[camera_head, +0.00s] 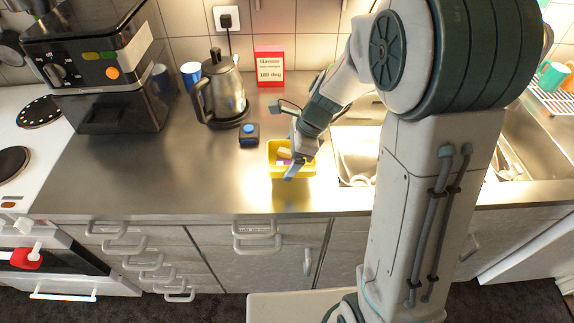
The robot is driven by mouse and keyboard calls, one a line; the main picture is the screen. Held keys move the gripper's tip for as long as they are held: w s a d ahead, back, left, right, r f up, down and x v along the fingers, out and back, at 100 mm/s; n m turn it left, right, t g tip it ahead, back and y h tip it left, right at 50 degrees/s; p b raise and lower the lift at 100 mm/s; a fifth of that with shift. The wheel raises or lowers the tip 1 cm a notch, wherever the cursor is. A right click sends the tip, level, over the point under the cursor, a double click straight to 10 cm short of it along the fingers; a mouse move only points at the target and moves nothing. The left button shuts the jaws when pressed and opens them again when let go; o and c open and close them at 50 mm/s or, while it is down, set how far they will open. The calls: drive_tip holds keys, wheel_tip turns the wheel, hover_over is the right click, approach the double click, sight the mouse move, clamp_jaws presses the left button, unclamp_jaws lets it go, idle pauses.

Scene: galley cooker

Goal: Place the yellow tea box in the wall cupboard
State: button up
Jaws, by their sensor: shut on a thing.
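The yellow tea box (276,150) is at the middle of the steel counter, left of the sink, with pale and purple patches showing on it. My gripper (294,165) comes down over the box from the upper right and is shut on it. The fingers hide part of the box. I cannot tell whether the box rests on the counter or is held just above it. The wall cupboard is not in view.
A kettle (222,88), blue-topped jar (249,134) and red-and-white card (269,68) stand behind and left of the box. The sink (352,155) lies right. The front left counter (160,180) is clear.

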drive_tip(key=shift+w+a+f, duration=0.15)
drive_tip(key=shift+a+f, duration=0.2)
drive_tip(key=shift+a, duration=0.05)
wheel_tip(320, 180, down, 4)
drive_tip(key=shift+r, duration=0.1)
